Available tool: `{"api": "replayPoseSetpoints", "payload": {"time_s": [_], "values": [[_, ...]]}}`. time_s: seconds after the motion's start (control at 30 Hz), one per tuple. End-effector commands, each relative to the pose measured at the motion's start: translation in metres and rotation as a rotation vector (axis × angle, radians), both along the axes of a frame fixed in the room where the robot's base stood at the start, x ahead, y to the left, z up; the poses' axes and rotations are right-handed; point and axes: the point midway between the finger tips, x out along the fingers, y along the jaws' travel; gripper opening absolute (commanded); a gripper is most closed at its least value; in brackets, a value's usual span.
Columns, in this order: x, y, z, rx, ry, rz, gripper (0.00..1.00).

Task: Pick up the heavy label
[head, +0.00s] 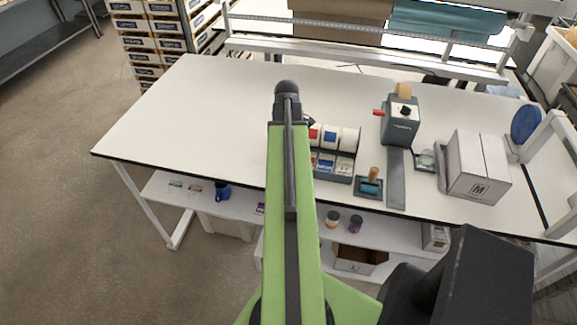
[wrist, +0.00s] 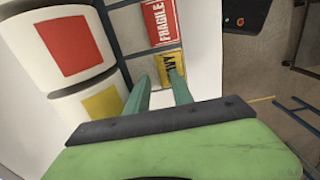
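The heavy label is a yellow card with dark print ending in "VY" (wrist: 167,62), lying in a slot of the label rack in the wrist view. My gripper (wrist: 160,80) has two green fingers apart with a gap between them. The right fingertip overlaps the label's lower part and the left one is just beside its left edge. I cannot tell whether they touch it. In the head view my arm covers the left part of the label rack (head: 333,178), and neither the fingers nor the yellow label can be made out.
A red FRAGILE label (wrist: 160,22) lies just above the yellow one. White rolls with red (wrist: 74,45) and yellow (wrist: 104,103) squares stand at left. On the white table (head: 200,110), a grey dispenser (head: 401,122) and a carton (head: 478,168) stand right; its left side is clear.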

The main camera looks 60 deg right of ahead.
Motion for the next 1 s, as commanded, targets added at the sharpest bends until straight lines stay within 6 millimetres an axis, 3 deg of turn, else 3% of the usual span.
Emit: {"api": "replayPoseSetpoints", "payload": {"time_s": [0.2,0.43,1.0], "values": [[-0.0003,-0.0001,-0.0024,0.000,0.000,0.000,0.28],[-0.0004,-0.0002,-0.0023,0.000,0.000,0.000,0.00],[-0.0007,-0.0004,0.0019,0.000,0.000,-0.001,0.00]]}}
